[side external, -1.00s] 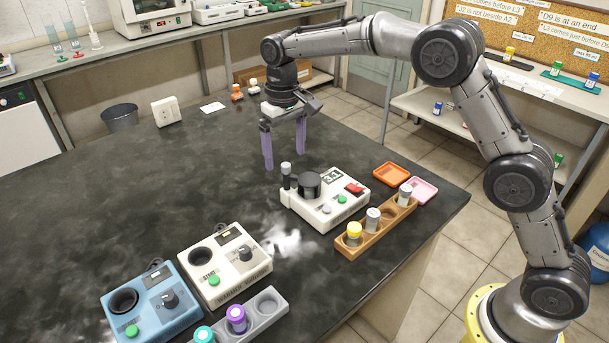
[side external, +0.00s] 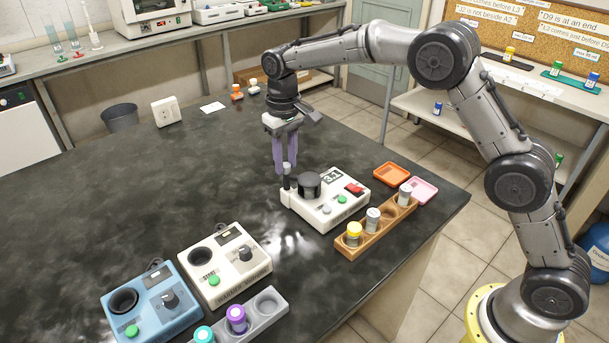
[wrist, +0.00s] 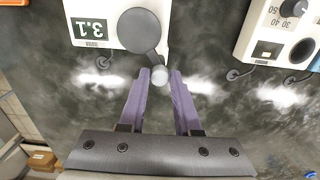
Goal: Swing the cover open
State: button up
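The white device (side external: 320,214) with a 3.1 display stands on the dark bench. Its round dark cover (side external: 309,184) lies over the top, and a short arm links it to an upright post with a pale knob (side external: 286,169). In the wrist view the cover (wrist: 138,28) lies ahead of my fingers, with the pale knob (wrist: 160,76) near it. My gripper (side external: 285,170) points down at the knob, its purple fingers partly apart. In the wrist view the fingertips flank the knob, with a gap between the fingers; contact is not clear. What lies under the cover is hidden.
A wooden rack (side external: 377,229) with capped vials stands right of the device, with orange (side external: 391,174) and pink (side external: 422,190) trays behind. A white device (side external: 226,265), a blue device (side external: 152,304) and a grey rack (side external: 262,317) are at front left.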

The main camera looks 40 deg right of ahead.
grip_shut()
jog(key=n, duration=1.1)
jog(key=shift+n, duration=0.5)
